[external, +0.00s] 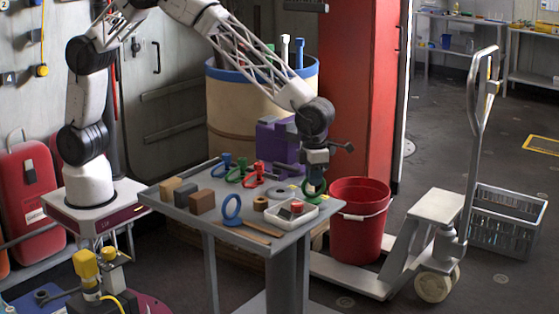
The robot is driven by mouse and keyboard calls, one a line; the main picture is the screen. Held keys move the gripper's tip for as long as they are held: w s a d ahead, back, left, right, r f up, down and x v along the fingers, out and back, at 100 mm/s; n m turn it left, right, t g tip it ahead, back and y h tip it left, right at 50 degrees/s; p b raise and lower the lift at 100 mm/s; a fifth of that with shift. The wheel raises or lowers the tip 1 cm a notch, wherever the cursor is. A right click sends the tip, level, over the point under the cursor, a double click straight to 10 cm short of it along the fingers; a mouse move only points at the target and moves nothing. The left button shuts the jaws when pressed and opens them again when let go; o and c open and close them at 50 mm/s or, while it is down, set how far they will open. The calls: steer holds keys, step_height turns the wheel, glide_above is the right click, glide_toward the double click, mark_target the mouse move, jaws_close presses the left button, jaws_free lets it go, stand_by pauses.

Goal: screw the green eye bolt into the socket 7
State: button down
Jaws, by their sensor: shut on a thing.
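The green eye bolt (315,187) shows as a green ring just below my gripper (316,173), at the right end of the grey table. My gripper points down and is shut on this eye bolt. The bolt's shank is hard to make out, and I cannot tell whether it touches the table. I cannot pick out socket 7 or any socket number in this view.
The grey table (170,205) carries a blue ring (232,208), several blocks, blue, green and red clamp-like pieces and a white tray (291,213). A drum (232,108) stands behind.

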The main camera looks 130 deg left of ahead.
steer(key=m, duration=0.5)
steer(key=shift+m, duration=0.3)
steer(key=c, duration=1.1)
jaws_free()
steer(key=shift+r, duration=2)
